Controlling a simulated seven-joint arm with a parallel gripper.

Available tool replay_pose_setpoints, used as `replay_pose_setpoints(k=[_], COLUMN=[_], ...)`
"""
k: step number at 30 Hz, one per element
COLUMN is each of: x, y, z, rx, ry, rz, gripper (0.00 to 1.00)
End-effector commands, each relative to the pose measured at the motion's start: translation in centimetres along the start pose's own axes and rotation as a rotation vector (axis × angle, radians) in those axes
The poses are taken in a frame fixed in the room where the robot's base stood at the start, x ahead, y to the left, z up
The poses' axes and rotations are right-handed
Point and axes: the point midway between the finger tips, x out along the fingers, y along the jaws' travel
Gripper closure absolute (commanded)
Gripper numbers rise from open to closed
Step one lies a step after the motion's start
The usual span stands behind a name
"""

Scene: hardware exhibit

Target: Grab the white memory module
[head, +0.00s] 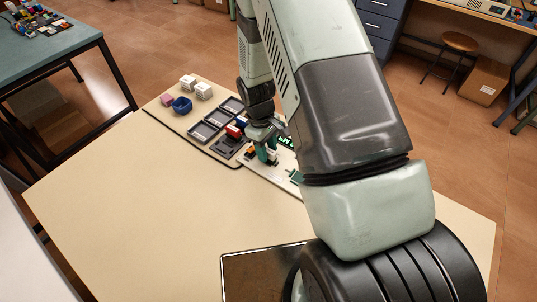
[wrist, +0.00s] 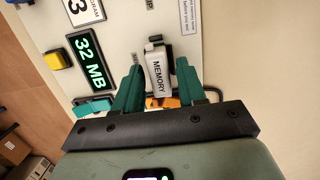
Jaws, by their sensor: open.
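The white memory module (wrist: 156,72), a long block with the word MEMORY along it, lies between the two green fingers of my gripper (wrist: 157,80) in the wrist view. The fingers are apart, one on each side of it. I cannot tell whether either finger touches it. The module's upper end meets a dark part on the pale panel. In the head view my gripper (head: 267,156) is down at the exhibit board, and my arm hides much of that area.
A 32 MB display (wrist: 89,58) and a yellow block (wrist: 57,60) are left of the module. In the head view, grey trays (head: 204,131), a blue bowl (head: 182,104) and white blocks (head: 203,90) stand farther left. The near table (head: 130,215) is clear.

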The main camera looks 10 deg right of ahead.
Motion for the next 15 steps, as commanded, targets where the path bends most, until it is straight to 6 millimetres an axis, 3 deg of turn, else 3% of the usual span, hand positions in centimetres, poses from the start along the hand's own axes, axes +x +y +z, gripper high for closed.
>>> replay_pose_setpoints(k=[4,12,15], x=[-0.02,-0.02,-0.03], y=[0.0,-0.01,0.0], z=[0.01,0.01,0.01], rx=[0.0,0.0,0.0], ry=[0.0,0.0,0.0], rz=[0.0,0.0,0.0], gripper=[0.6,1.0,1.0])
